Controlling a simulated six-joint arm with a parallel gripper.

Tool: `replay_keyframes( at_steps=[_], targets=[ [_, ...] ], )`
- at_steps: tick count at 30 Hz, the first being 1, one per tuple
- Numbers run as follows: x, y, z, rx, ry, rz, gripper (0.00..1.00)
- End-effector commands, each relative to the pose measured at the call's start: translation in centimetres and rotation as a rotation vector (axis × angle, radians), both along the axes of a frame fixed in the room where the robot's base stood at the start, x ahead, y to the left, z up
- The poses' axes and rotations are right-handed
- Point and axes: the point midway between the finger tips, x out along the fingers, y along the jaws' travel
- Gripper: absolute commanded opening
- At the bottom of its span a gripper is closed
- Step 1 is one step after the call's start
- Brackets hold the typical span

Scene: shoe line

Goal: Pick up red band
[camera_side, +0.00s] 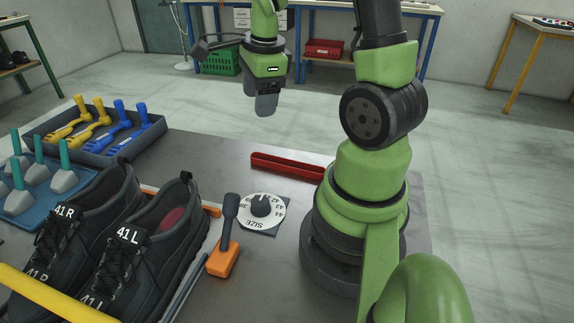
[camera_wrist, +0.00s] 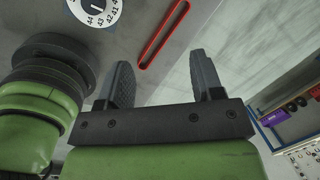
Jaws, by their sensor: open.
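The red band (camera_side: 289,168) is a long, narrow red loop lying flat on the grey table, left of my arm's base in the side view. In the wrist view the red band (camera_wrist: 164,33) runs diagonally at the top, beyond the fingertips. My gripper (camera_side: 266,104) hangs in the air above and beyond the table's far edge, apart from the band. In the wrist view my gripper (camera_wrist: 158,72) shows two dark fingers spread apart with nothing between them.
A size dial (camera_side: 261,209) lies in front of the band. An orange-based lever (camera_side: 224,260) and black shoes (camera_side: 160,240) stand to its left. A tray (camera_side: 104,146) with yellow and blue tools sits at the back left. The table around the band is clear.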

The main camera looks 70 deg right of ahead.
Motion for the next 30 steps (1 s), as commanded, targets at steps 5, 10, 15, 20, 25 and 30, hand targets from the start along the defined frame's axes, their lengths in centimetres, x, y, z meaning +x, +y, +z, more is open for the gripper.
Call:
replay_keyframes(
  at_steps=[5,10,15,20,25,30],
  targets=[
    [-2.1,-3.7,-5.6,0.096,0.088,-0.51,0.61],
    [-3.3,-4.9,-8.1,0.13,0.12,-0.748,0.61],
    [-3.6,-5.0,-10.0,0.137,0.129,-0.791,0.61],
    [-3.6,-5.0,-12.1,0.136,0.128,-0.787,0.61],
    [-3.5,-5.1,-13.2,0.135,0.126,-0.787,0.61],
    [-3.7,-5.3,-15.0,0.136,0.128,-0.787,0.61]
  ],
)
